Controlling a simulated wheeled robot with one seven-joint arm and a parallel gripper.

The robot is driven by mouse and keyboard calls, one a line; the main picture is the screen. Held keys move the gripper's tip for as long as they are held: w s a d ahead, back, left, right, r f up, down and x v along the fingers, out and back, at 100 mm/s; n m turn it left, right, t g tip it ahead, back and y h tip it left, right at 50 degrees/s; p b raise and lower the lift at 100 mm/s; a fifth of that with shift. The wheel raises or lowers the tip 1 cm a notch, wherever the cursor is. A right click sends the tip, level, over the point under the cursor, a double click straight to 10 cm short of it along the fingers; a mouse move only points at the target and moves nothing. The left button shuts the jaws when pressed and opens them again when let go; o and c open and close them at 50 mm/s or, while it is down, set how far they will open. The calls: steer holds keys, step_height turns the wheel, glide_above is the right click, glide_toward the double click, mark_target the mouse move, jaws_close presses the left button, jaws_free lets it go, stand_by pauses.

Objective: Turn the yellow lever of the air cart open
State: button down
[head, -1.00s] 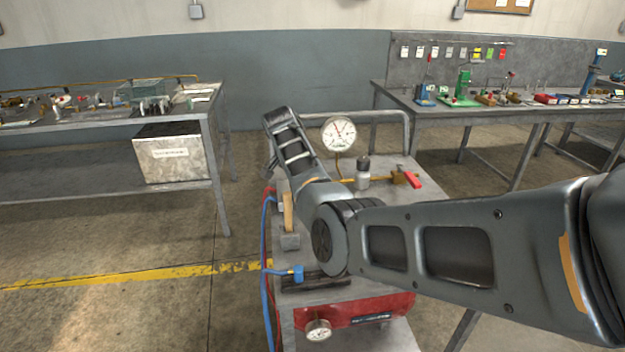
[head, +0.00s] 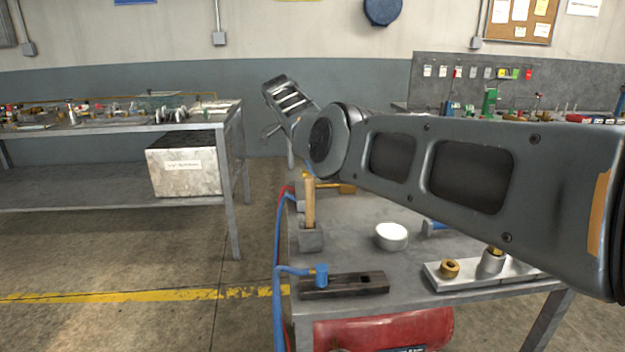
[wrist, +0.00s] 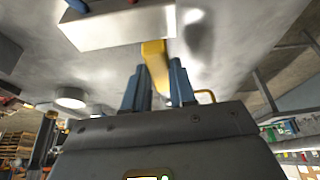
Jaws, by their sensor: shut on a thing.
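In the wrist view the lever (wrist: 154,62) comes out of the pale block (wrist: 115,28). My gripper (wrist: 158,70) has its two blue-grey fingers on either side of the lever's end, shut on it. In the head view my arm covers most of the gripper and the area behind the lever's top.
A blue hose fitting (head: 320,275) and hoses lie at the cart's left front. A white round cap (head: 391,236) and a metal plate with brass fittings (head: 450,268) stand right of the lever. A workbench (head: 120,132) is at the left, with open floor between.

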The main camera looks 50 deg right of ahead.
steer(key=shift+w+d+m+b, duration=0.2)
steer(key=shift+m+b, duration=0.1)
steer(key=shift+b, duration=0.15)
steer(key=c, duration=0.9)
jaws_free()
steer(key=shift+r, duration=0.1)
